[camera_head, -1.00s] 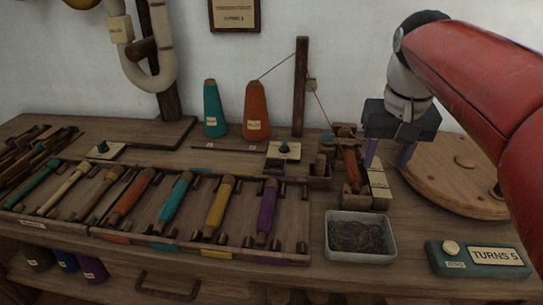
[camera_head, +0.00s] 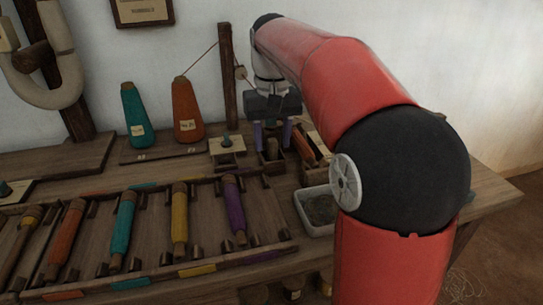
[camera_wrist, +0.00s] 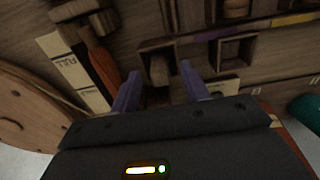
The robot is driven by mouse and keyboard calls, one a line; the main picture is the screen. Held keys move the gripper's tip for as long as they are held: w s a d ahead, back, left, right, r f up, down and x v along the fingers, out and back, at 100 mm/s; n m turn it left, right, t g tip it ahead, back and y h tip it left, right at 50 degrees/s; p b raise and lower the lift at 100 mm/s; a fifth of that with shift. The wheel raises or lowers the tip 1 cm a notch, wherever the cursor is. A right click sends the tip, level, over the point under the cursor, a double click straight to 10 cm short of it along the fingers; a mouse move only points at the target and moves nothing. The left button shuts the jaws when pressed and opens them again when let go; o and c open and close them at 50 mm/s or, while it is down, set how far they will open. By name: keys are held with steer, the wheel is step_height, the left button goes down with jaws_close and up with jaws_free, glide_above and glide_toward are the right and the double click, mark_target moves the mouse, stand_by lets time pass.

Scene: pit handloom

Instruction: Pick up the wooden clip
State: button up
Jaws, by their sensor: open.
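My gripper (camera_head: 272,137) is open and points down, its two purple fingers apart and empty, over the small wooden boxes at the back of the bench. In the wrist view my gripper (camera_wrist: 160,75) has its fingertips on either side of a small open wooden box. A small brown wooden piece (camera_wrist: 159,70) stands in that box, between the fingers in the picture; it looks like the wooden clip, but its shape is unclear. It also shows below the fingers in the head view (camera_head: 272,149). I cannot tell whether the fingers reach down beside it.
A bobbin winder with an orange bobbin (camera_head: 304,145) stands just right of the gripper. A grey tray (camera_head: 318,207) lies in front. A wooden post (camera_head: 228,80) with thread rises behind left. A rack of coloured bobbins (camera_head: 180,222) fills the bench's front left.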

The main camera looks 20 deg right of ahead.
steer(key=shift+f, duration=0.5)
jaws_close()
